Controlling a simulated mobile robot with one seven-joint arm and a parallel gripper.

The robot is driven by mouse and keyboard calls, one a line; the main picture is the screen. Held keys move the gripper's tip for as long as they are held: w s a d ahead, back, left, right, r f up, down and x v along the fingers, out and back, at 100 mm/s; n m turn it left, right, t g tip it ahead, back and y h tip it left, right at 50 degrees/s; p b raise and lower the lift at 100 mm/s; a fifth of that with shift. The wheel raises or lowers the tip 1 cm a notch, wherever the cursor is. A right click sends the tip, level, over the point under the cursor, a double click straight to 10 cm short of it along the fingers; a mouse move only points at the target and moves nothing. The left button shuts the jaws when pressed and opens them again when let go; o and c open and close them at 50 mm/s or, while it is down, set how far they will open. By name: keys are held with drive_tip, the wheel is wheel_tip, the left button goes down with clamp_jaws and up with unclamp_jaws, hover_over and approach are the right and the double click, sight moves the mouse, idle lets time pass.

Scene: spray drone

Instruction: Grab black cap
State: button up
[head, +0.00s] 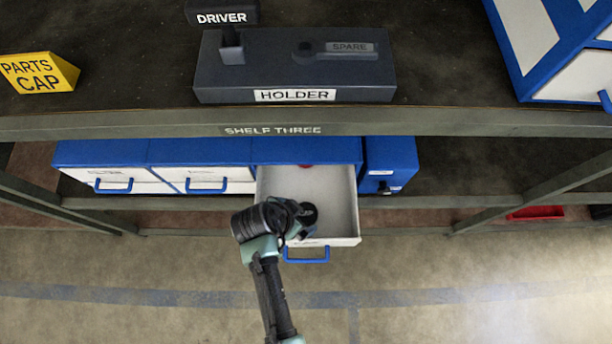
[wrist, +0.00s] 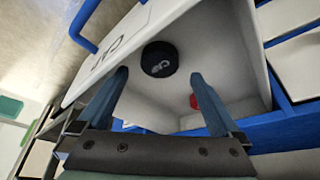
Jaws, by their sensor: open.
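The black cap (wrist: 159,59) is a round, dark disc with pale lettering. It sits inside the open white drawer (wrist: 225,40) in the wrist view, near the drawer's front wall. My gripper (wrist: 158,76) is open, with one blue-grey finger on each side below the cap in the picture. Nothing is between the fingers, and whether they touch the cap cannot be told. In the head view my gripper (head: 296,222) reaches over the front of the drawer (head: 335,195), and a dark round shape beside it looks like the cap (head: 310,211).
A red object (head: 305,165) lies at the back of the drawer. Closed blue-and-white drawers (head: 205,170) stand to the left. Shelf three's edge (head: 450,122) runs above, carrying a driver holder (head: 294,80) and a yellow parts sign (head: 40,72). The floor in front is clear.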

sight(307, 213)
drive_tip(key=shift+d+x, duration=0.2)
drive_tip(key=shift+x, duration=2.35)
drive_tip(key=shift+w+r, duration=0.1)
drive_tip(key=shift+w, duration=0.05)
drive_tip(key=c, duration=1.3)
drive_tip(key=shift+r, duration=0.1)
